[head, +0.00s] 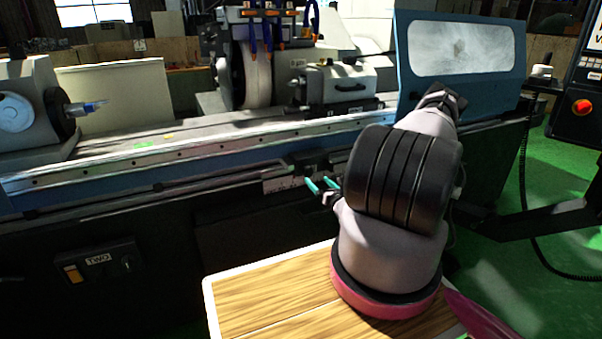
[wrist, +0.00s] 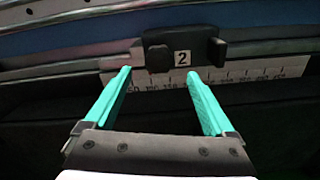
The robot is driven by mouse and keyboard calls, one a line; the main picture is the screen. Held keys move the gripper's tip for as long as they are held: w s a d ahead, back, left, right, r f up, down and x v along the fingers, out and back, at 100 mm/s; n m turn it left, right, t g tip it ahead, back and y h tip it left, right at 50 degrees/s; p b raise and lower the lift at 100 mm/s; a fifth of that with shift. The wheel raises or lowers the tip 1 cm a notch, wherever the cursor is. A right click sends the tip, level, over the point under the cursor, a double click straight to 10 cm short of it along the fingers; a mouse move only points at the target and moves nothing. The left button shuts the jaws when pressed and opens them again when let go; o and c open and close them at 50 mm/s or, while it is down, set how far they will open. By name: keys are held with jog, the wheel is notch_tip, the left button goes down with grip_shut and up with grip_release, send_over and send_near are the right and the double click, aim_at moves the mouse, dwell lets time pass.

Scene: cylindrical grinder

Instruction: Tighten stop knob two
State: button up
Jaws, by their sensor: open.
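Stop knob two is a dark round knob (wrist: 159,58) on a black stop block (wrist: 205,38) with a white "2" label (wrist: 182,58), in the upper middle of the wrist view. My gripper (wrist: 158,72) has two teal fingers, spread apart and empty. In the picture the fingertips lie just below and to either side of the knob; whether they touch the block I cannot tell. In the head view, my gripper (head: 321,186) is in front of the machine's rail, and my arm hides part of the area to its right.
A ruled scale (wrist: 245,76) runs along the rail below the block. The grinder's blue table edge (head: 180,160) runs behind my gripper. A control panel marked "TWO" (head: 98,261) is at lower left. A wooden tabletop (head: 265,295) is below my arm. A blue guard (head: 460,75) stands behind my arm.

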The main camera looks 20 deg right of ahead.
aim_at(309, 172)
jog(key=w, duration=0.9)
jog(key=shift+w+a, duration=0.15)
jog(key=shift+w, duration=0.2)
jog(key=c, duration=1.4)
